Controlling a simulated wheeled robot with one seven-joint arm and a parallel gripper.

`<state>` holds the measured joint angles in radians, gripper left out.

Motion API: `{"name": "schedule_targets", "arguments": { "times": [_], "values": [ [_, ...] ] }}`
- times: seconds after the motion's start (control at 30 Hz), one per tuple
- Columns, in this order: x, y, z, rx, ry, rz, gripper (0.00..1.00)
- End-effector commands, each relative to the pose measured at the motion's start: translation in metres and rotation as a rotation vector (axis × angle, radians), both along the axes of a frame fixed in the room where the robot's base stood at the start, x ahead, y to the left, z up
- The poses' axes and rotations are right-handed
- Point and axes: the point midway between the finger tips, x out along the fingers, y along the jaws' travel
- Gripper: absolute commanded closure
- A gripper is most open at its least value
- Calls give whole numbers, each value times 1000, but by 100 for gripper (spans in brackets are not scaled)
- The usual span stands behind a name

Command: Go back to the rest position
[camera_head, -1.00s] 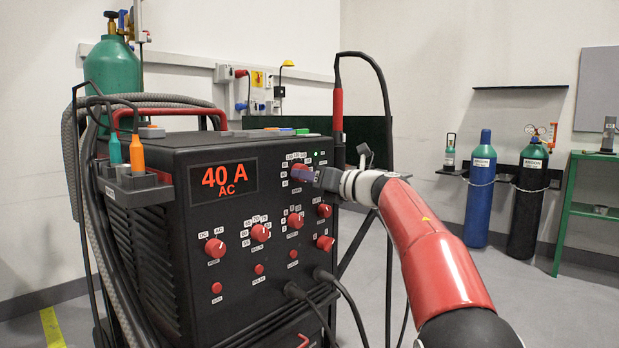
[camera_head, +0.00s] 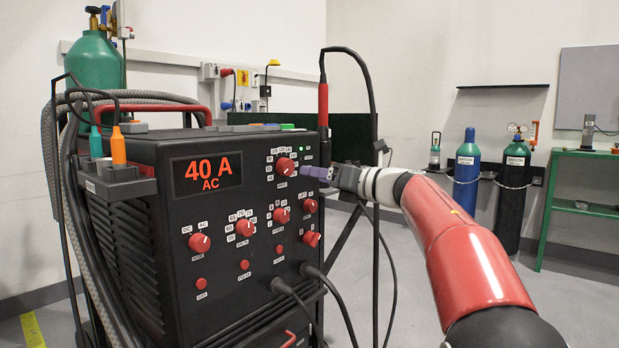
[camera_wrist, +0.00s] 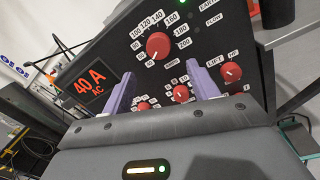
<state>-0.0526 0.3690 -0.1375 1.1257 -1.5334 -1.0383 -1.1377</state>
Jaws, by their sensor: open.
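My gripper (camera_head: 312,172) is open and empty. In the head view its purple fingers are a little to the right of the top red knob (camera_head: 285,166) on the welding machine's front panel, apart from it. In the wrist view the two purple fingers of my gripper (camera_wrist: 165,88) stand wide apart, with nothing between them. The black welding machine (camera_head: 165,220) has a red display (camera_head: 207,179) that reads 40 A AC.
A black torch with a red handle (camera_head: 323,105) and its cable hang close behind my gripper. Cables (camera_head: 330,290) leave the lower front panel. A blue gas cylinder (camera_head: 466,185), a black one (camera_head: 513,195) and a green table (camera_head: 580,210) stand at right. The floor between is clear.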

Motion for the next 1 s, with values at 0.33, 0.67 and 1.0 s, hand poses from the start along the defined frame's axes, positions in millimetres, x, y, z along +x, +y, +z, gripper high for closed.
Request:
{"name": "schedule_targets", "arguments": {
  "times": [0.33,0.67,1.0],
  "values": [
    [-2,-2,2,7,1,-4,40],
    [-44,-92,69,703,339,-422,40],
    [-199,-191,-75,1748,1037,-1018,40]
  ]
}}
